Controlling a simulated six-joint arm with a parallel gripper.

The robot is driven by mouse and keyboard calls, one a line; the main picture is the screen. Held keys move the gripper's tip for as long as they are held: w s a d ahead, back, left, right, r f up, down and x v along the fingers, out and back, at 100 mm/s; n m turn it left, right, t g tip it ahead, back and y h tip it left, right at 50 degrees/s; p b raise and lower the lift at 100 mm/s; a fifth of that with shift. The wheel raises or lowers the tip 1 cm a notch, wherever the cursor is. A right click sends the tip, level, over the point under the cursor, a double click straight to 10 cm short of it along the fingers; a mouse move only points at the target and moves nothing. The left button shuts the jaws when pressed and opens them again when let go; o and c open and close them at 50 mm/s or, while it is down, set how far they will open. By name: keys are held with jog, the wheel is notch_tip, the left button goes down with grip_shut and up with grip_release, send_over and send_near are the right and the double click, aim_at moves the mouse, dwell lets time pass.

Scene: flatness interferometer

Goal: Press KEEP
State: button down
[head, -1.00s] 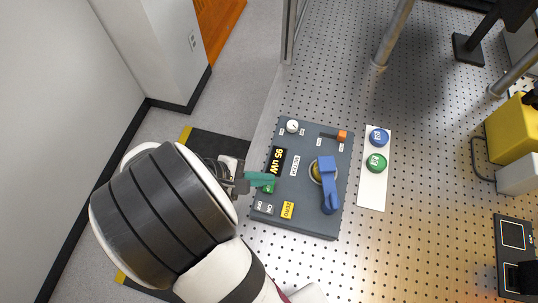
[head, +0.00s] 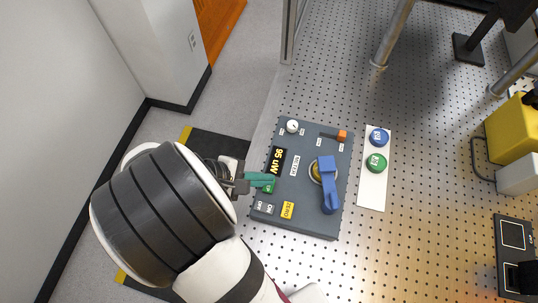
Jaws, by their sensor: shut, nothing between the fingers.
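My gripper (head: 271,180) is shut and empty, with teal fingers pointing right over the left side of a dark grey control panel (head: 318,222). Its fingertips are at the lower end of the black display (head: 277,160) reading "95 uW". A small green button (head: 268,189) shows just below the fingertips and is partly hidden by them. I cannot tell whether they touch it. Its lettering is too small to read. No label that clearly reads KEEP is legible in this view.
The panel also has a yellow ZERO button (head: 287,210), grey ON and OFF buttons (head: 264,207), a blue lever (head: 328,185), an orange-tipped switch (head: 342,136) and a white knob (head: 292,126). A white plate (head: 373,193) to the right carries blue (head: 378,137) and green (head: 376,163) round buttons.

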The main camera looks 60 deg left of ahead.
jog(key=shift+f, duration=0.3)
jog(key=shift+f, duration=0.45)
dwell(0.5)
jog(key=shift+r, duration=0.9)
jog(key=shift+r, duration=2.5)
